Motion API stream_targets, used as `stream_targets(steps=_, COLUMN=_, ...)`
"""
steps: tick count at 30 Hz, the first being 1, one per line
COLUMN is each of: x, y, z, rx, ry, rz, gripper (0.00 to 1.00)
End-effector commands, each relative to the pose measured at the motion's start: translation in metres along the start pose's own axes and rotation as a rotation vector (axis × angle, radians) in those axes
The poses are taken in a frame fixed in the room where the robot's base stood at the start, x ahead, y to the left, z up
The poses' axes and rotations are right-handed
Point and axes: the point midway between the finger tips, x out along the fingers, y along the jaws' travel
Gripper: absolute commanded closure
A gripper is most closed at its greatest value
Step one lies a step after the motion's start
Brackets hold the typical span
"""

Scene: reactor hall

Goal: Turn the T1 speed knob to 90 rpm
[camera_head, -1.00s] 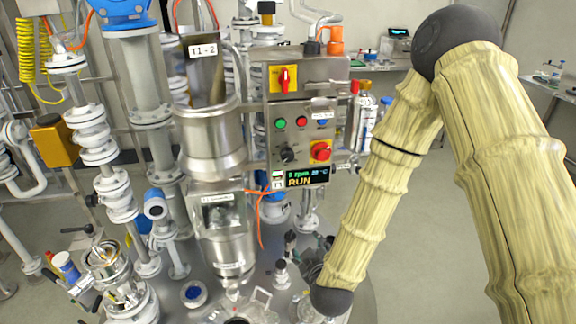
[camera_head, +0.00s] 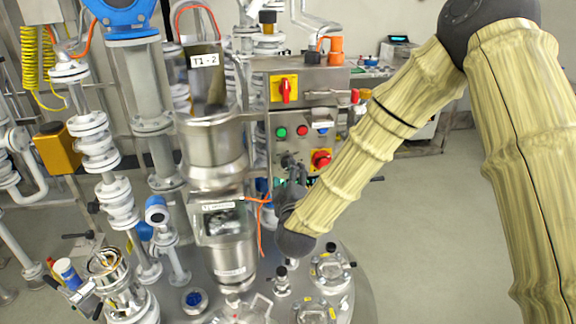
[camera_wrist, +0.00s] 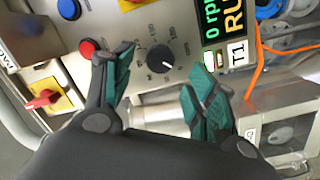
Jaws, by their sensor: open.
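The T1 speed knob (camera_wrist: 160,58) is a dark round dial with a white pointer mark, ringed by a printed scale, in the wrist view. In the head view the knob (camera_head: 288,160) shows just above my gripper. My gripper (camera_wrist: 165,77) has its two green-padded fingers spread, one on each side of the knob in the wrist view; I see no clear contact. In the head view my gripper (camera_head: 296,183) is small and dark before the control panel (camera_head: 262,140). The T1 display (camera_wrist: 213,30) reads 0 rpm and RUN; my arm and gripper mostly hide it in the head view.
A red emergency stop (camera_head: 321,159), a green button (camera_head: 281,132), a red button (camera_head: 302,131) and a red rotary switch (camera_head: 286,90) sit close by on the panel. An orange cable (camera_wrist: 258,60) runs beside the display. A steel vessel (camera_head: 215,150) stands left of the panel.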

Motion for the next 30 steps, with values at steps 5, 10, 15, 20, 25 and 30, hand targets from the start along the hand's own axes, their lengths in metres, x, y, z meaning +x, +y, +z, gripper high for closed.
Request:
stream_targets(steps=5, x=0.025, y=0.001, z=0.0, rx=0.003, ry=-0.002, rz=0.0, gripper=0.43)
stream_targets(steps=10, x=0.039, y=0.001, z=0.0, rx=0.001, ry=0.0, rz=0.0, gripper=0.43)
stream_targets(steps=15, x=0.044, y=0.0, z=0.0, rx=0.001, ry=0.0, rz=-0.001, gripper=0.43)
stream_targets(steps=20, x=0.044, y=0.0, z=0.001, rx=0.001, ry=0.0, rz=-0.001, gripper=0.43)
stream_targets(steps=25, x=0.044, y=0.0, z=0.0, rx=0.001, ry=0.0, rz=-0.001, gripper=0.63)
stream_targets(steps=30, x=0.044, y=0.0, z=0.0, rx=0.001, ry=0.0, rz=-0.001, gripper=0.89)
